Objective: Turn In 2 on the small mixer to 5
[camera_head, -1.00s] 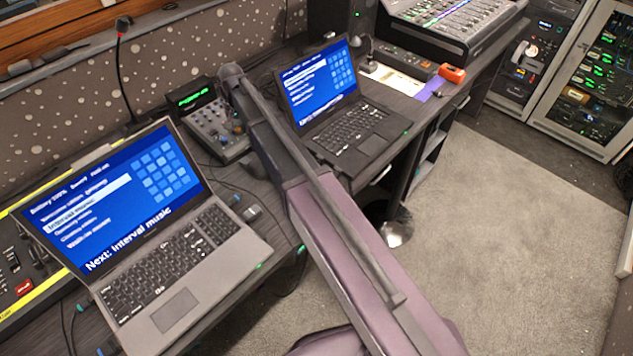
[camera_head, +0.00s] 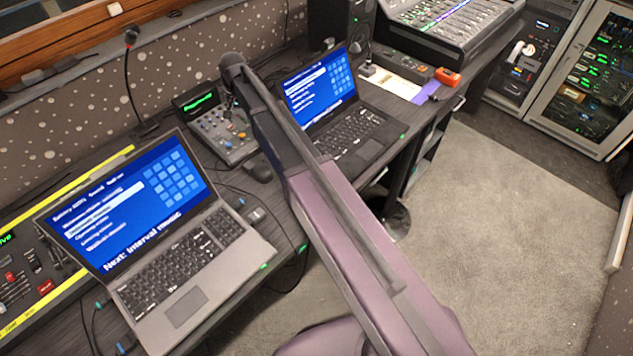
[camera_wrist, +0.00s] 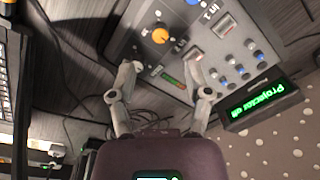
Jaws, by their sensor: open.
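In the wrist view the small mixer (camera_wrist: 182,51) fills the top middle. It carries an "In 1" label, an orange knob (camera_wrist: 160,35) and several blue and white knobs (camera_wrist: 226,83). I cannot make out an "In 2" label. My gripper (camera_wrist: 163,66) is open and empty, its two fingers spread below the orange knob in the picture. I cannot tell whether they touch the panel. The head view does not show the fingers clearly.
A display box (camera_wrist: 262,104) with green text stands beside the mixer. An open laptop (camera_head: 185,255) is at the left and another laptop (camera_head: 345,125) to the right of my arm. Dark cables run beside the mixer. A large mixing desk (camera_head: 450,25) stands at the back.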

